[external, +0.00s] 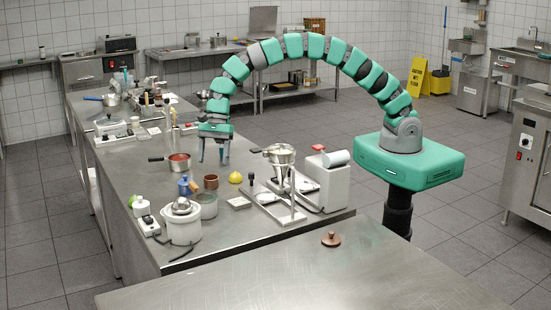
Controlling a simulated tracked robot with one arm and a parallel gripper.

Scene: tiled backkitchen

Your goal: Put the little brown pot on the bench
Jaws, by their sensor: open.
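A little brown pot (211,182) stands upright on the long steel counter (125,170), between a blue bottle-like item and a yellow lemon. My gripper (213,158) points down over the counter, behind the brown pot in this view. Its two fingers are apart with nothing visible between them. A steel bench top (300,275) fills the front of the view. A small brown lid-like piece with a knob (331,239) lies near its far edge.
Close to the pot are a red-filled saucepan (179,162), the blue item (184,187), a grey-green container (207,205), the lemon (235,177) and a white cooker (182,226). A scale-like machine (322,180) stands right. The front bench top is mostly bare.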

